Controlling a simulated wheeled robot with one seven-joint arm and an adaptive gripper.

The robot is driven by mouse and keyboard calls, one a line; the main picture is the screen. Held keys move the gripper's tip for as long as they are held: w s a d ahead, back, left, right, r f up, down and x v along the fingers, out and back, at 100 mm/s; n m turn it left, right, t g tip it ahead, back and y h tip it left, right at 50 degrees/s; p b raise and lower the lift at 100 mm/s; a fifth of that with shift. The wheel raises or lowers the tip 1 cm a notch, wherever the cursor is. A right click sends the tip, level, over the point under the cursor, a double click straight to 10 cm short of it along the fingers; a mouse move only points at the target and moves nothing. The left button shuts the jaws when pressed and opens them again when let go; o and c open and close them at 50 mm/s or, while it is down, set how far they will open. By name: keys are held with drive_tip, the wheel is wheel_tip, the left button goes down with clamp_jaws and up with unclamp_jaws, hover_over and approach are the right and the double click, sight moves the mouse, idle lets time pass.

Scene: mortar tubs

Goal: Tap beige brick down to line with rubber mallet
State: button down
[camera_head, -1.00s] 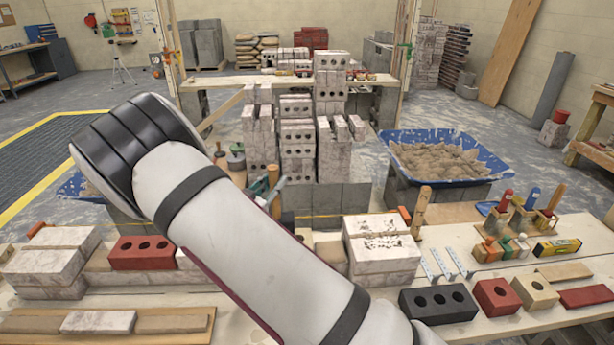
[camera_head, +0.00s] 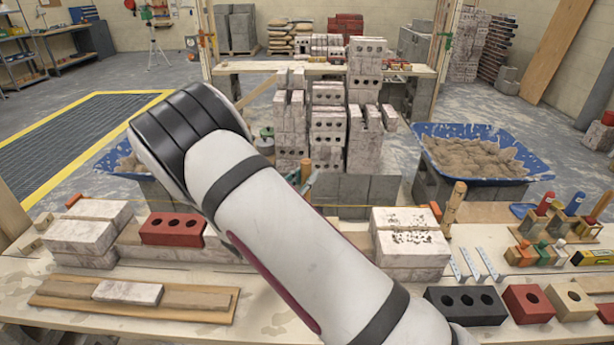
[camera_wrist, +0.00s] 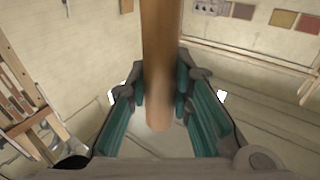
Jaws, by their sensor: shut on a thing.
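In the wrist view my gripper (camera_wrist: 160,90) is shut on a round wooden handle (camera_wrist: 159,45), with a teal pad on each side of it. The handle's lower end shows between the fingers; the head at its other end is out of view. In the head view my arm hides most of the gripper, and a bit of teal and a wooden handle (camera_head: 305,170) show just beyond it. A beige one-hole brick (camera_head: 571,303) lies on the bench at the front right. An orange line block (camera_head: 436,209) stands by the right stack; a thin line runs along the back.
A red three-hole brick (camera_head: 173,229) sits on the low wall beside pale blocks (camera_head: 82,237). Stacked pale blocks (camera_head: 408,245) stand right of my arm, which hides the wall's middle. A dark three-hole brick (camera_head: 466,304) and red brick (camera_head: 528,303) lie at front right.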

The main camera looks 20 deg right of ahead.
sight(304, 170)
wheel_tip(304, 170, up, 3)
drive_tip(key=shift+s+r+p, duration=0.1)
drive_tip(key=shift+s+p, duration=0.05)
drive_tip(key=shift+p, duration=0.35)
drive_tip(key=shift+f+p, duration=0.3)
drive_tip(key=shift+p, duration=1)
drive_tip(key=shift+f, duration=0.2)
drive_tip(key=shift+r, duration=0.45)
drive_tip(key=shift+f, duration=0.1)
